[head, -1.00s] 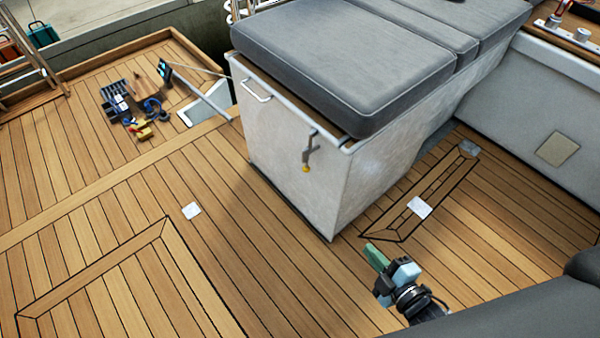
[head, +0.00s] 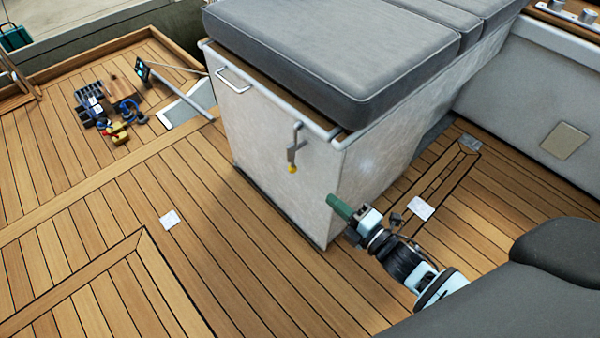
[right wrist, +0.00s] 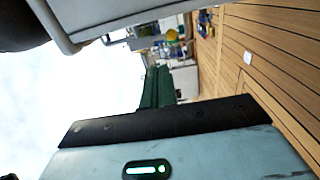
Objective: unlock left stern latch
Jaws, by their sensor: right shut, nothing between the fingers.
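The latch (head: 296,145) is a grey metal lever on the end face of the white bench box (head: 285,190), near its upper right corner. It hangs down with a yellow knob at its lower end. My right gripper (head: 334,200) has green fingers, which are shut and empty. In the head view they appear below and right of the latch, by the box's near corner, apart from the latch. The green fingers also show in the right wrist view (right wrist: 157,88); a small yellow spot beyond them is too blurred to name. My left gripper is out of view.
A grey cushion (head: 330,45) tops the box, with a metal rail along its edge and a grab handle (head: 233,79). Tools (head: 115,108) lie on the deck at the back left. The deck left of the box is mostly clear.

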